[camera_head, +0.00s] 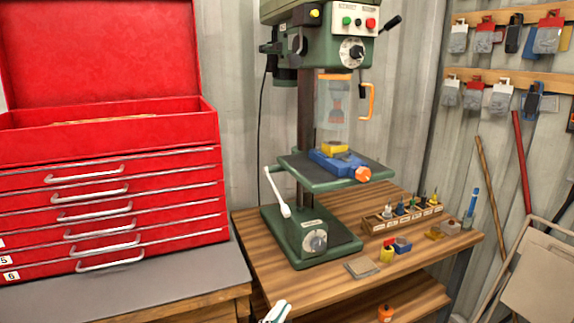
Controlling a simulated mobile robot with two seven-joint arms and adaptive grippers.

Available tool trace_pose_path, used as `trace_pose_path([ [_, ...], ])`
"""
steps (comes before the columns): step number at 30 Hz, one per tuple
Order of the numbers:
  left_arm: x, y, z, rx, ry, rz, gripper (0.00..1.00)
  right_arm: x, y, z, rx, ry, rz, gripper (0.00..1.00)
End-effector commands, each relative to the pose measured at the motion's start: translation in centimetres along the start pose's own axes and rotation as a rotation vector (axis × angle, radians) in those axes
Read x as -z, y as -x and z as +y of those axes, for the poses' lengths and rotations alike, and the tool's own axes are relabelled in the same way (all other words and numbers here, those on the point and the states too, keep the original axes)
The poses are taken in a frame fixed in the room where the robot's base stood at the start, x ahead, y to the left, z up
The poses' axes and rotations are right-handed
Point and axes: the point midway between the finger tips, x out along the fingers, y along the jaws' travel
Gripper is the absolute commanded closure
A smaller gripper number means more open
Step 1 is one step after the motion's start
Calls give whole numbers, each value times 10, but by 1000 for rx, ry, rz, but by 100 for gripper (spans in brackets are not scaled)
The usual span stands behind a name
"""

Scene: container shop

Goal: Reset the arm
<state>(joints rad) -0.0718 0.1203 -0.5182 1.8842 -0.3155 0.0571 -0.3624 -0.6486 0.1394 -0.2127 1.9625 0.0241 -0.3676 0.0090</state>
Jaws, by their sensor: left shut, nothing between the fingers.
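My left gripper (275,312) shows only in part at the bottom edge of the head view, in front of the wooden workbench (330,285). Its fingers are shut and hold nothing. The rest of that arm is out of the frame. My right gripper is not in view.
A green drill press (310,235) stands on the workbench, with a blue vise (335,163) on its table. A bit rack (400,217) and small blocks lie to its right. A red tool chest (110,200) stands at left. Gloves hang on the right wall rails (490,78).

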Motion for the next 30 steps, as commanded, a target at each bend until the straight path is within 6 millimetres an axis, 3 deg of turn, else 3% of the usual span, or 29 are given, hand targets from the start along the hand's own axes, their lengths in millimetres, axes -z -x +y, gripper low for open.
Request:
trace_pose_path([
  [1,-30,24,11,-14,64,-90,100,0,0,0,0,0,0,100],
  [3,-65,54,23,-27,146,-202,100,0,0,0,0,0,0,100],
  [9,-147,159,61,-50,364,-513,100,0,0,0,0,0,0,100],
  [15,-193,260,90,-53,525,-763,100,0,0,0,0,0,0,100],
  [18,-203,293,99,-52,571,-840,100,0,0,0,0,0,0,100],
  [22,-208,313,104,-49,600,-887,100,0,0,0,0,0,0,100],
  [30,-209,316,104,-49,603,-893,100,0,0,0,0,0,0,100],
])
